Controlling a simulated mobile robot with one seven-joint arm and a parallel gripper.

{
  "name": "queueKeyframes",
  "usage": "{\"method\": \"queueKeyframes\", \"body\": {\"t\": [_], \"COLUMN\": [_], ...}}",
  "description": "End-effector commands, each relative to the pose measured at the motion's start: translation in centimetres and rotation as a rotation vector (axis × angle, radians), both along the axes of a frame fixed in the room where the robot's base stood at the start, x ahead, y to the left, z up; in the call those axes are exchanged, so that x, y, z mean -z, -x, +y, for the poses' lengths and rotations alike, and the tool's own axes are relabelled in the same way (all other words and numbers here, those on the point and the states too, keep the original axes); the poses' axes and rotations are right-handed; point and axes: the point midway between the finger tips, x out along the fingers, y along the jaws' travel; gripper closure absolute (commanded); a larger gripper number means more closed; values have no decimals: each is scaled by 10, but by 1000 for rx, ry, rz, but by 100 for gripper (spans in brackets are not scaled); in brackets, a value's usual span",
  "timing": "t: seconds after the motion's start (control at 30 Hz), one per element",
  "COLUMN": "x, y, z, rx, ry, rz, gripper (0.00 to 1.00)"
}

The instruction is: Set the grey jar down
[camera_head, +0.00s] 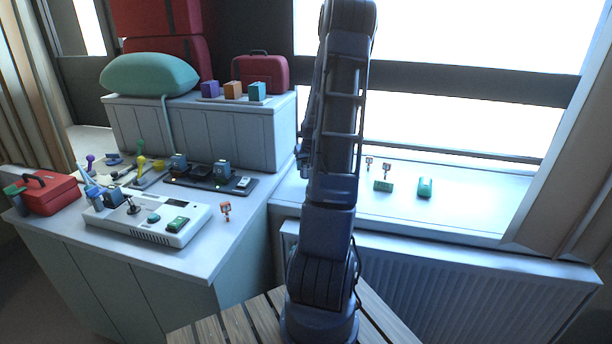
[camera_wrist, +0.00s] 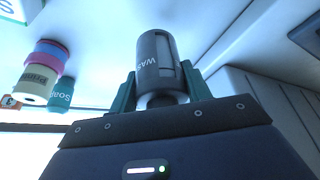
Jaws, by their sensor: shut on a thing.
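The grey jar (camera_wrist: 157,62) is dark grey with a pale label; the letters "WAS" can be read on it. It shows in the wrist view, between the two teal fingers of my gripper (camera_wrist: 160,88). My gripper is shut on the jar, with one finger against each side. Whether the jar touches a surface cannot be told. In the head view my arm rises in the middle; I cannot make out the jar or fingers there.
A white console (camera_head: 152,217), a red case (camera_head: 48,194) and a dark tray (camera_head: 230,186) crowd the left counter. The windowsill (camera_head: 460,214) holds small green blocks (camera_head: 384,186) and has bare room. The wrist view shows stacked coloured rolls (camera_wrist: 44,72) beside a teal "Soap" item (camera_wrist: 60,95).

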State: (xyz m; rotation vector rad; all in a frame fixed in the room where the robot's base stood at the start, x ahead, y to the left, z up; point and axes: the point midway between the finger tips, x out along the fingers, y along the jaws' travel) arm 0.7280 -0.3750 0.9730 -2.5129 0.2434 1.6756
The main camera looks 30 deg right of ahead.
Motion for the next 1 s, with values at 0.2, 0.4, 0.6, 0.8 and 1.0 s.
{"method": "queueKeyframes", "body": {"t": [0.2, 0.4, 0.6, 0.8, 1.0], "x": [12, 39, 48, 49, 50], "y": [0, 0, 0, 0, 0], "z": [0, 1, 0, 0, 0], "rx": [0, 0, 0, 0, 0], "ry": [0, -1, 0, 0, 0], "rz": [1, 3, 0, 0, 0], "gripper": [77, 77, 77, 77, 30]}}
